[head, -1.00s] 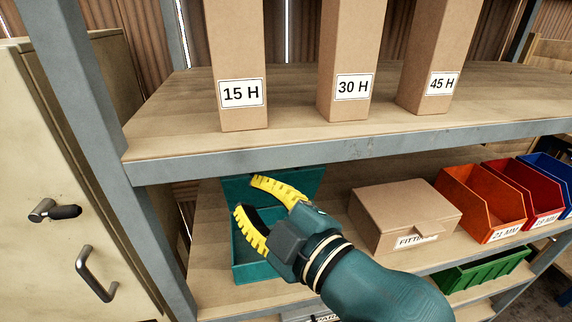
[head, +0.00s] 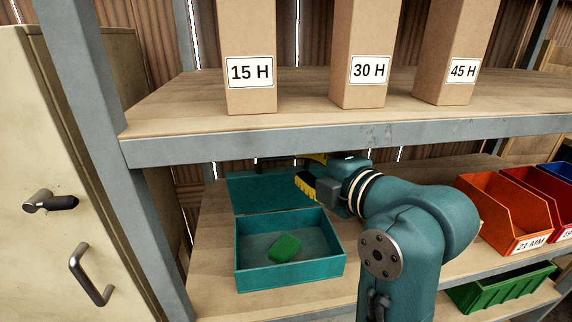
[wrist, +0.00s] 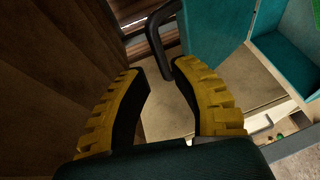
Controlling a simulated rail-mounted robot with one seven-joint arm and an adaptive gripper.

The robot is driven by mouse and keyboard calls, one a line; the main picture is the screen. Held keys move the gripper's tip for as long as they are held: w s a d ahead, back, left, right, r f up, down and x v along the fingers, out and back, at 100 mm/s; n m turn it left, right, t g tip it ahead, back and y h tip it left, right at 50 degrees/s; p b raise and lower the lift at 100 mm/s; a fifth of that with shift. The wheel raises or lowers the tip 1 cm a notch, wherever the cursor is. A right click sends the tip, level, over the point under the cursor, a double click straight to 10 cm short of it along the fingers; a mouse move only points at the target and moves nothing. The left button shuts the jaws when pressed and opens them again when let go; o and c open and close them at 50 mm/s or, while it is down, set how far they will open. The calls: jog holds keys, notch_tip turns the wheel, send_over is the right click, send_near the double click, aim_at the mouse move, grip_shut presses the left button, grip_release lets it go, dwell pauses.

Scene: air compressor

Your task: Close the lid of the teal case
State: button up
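The teal case (head: 290,270) sits on the lower shelf, its lid (head: 250,193) raised at the back. A green block (head: 285,248) lies inside. My gripper (head: 306,172) is at the upper right of the lid, just under the upper shelf, partly hidden by that shelf's edge. In the wrist view my gripper (wrist: 157,72) is open, with a gap between its yellow fingertips. The lid (wrist: 210,22) is ahead of it, with a dark curved handle (wrist: 166,45) at its edge, just beyond the fingertips. I cannot tell whether they touch.
The upper shelf (head: 240,148) is close above my gripper. An orange bin (head: 505,215), a red bin (head: 550,195) and a green bin (head: 500,288) stand to the right. A metal post (head: 95,140) and a cream cabinet (head: 50,250) are at the left.

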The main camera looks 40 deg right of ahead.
aim_at(288, 158)
jog(key=b+x, duration=0.1)
jog(key=x, duration=0.5)
jog(key=shift+w, duration=0.1)
jog(key=shift+c, duration=0.4)
grip_shut()
